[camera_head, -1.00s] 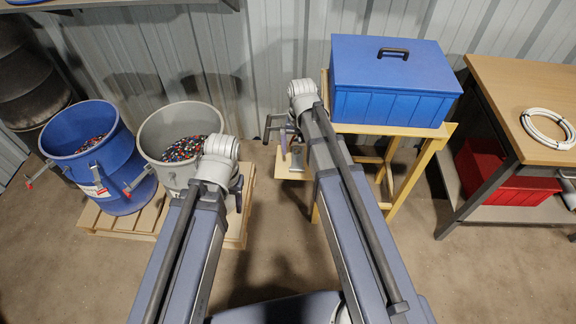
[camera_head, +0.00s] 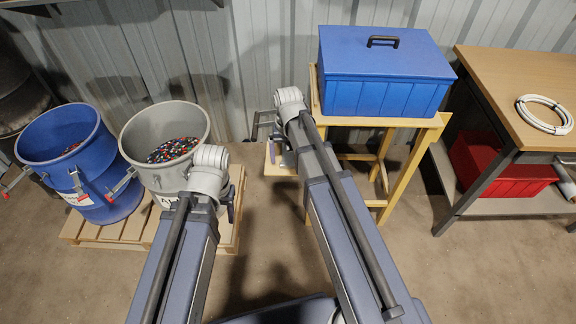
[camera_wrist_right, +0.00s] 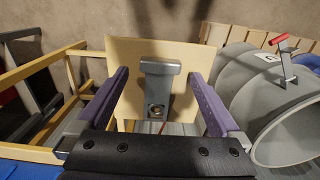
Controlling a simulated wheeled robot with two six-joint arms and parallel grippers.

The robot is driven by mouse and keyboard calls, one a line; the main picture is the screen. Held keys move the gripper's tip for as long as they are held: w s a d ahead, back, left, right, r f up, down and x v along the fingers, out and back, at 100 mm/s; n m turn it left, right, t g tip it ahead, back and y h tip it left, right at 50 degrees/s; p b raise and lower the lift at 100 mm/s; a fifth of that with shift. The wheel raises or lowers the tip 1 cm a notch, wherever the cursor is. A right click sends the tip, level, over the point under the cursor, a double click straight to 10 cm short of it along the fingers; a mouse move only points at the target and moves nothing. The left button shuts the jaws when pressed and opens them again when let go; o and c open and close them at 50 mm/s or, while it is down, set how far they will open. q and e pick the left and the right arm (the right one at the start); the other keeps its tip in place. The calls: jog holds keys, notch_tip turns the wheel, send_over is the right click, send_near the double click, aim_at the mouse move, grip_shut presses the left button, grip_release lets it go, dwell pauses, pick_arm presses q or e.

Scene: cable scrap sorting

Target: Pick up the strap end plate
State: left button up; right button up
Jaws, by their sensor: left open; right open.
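The strap end plate (camera_wrist_right: 158,88) is a grey metal piece with a wider top bar and a round hole low down. In the right wrist view it lies on a pale wooden board (camera_wrist_right: 126,52). My right gripper (camera_wrist_right: 158,74) is open, its two purple fingers apart on either side of the plate, with clear gaps to it. I cannot tell how far above the board the fingertips are. In the head view the right arm mostly hides the plate. My left gripper (camera_head: 233,200) hangs open beside the grey drum, partly hidden by its own wrist, with nothing seen in it.
A blue lidded box (camera_head: 385,75) stands on a wooden stand (camera_head: 400,170). A blue drum (camera_head: 70,165) and a grey drum (camera_head: 160,130) stand on a pallet (camera_head: 110,232) at left. A workbench (camera_head: 510,75) with a white cable coil (camera_head: 543,114) is at right.

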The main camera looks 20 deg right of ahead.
jog(key=shift+f, duration=0.7)
pick_arm(q)
jog(key=shift+f, duration=0.6)
pick_arm(e)
jog(key=shift+r, duration=0.1)
jog(key=c, duration=1.5)
pick_arm(q)
jog(key=shift+r, duration=0.15)
pick_arm(e)
jog(key=shift+r, duration=0.1)
